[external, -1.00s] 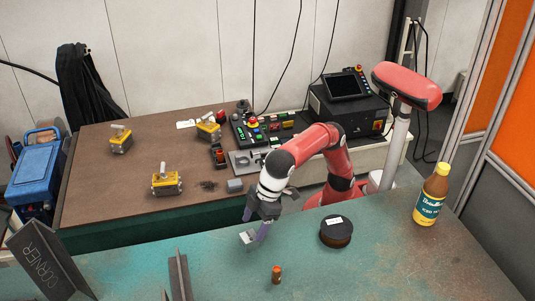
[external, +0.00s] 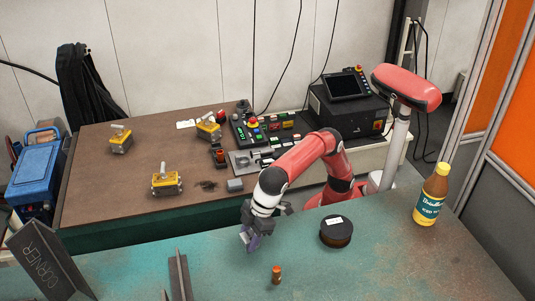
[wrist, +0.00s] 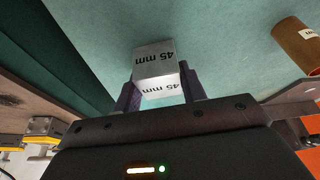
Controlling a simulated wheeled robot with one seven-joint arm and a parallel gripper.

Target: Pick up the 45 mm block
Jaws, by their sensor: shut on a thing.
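The 45 mm block (wrist: 155,58), a pale grey cube with "45 mm" printed on two faces, shows in the wrist view between the two purple fingers of my gripper (wrist: 160,88). The fingers are shut on it, one on each side. In the external view my gripper (external: 250,240) is low over the green bench (external: 345,273), near its far edge. There the block is mostly hidden by the fingers, and I cannot tell whether it touches the bench.
A small orange-brown cylinder (external: 276,275) stands in front of my gripper. A dark round spool (external: 336,231) and a bottle (external: 431,196) stand to the right. Steel angle pieces (external: 179,277) are at left. Another grey block (external: 235,185) lies on the brown table (external: 120,180) behind.

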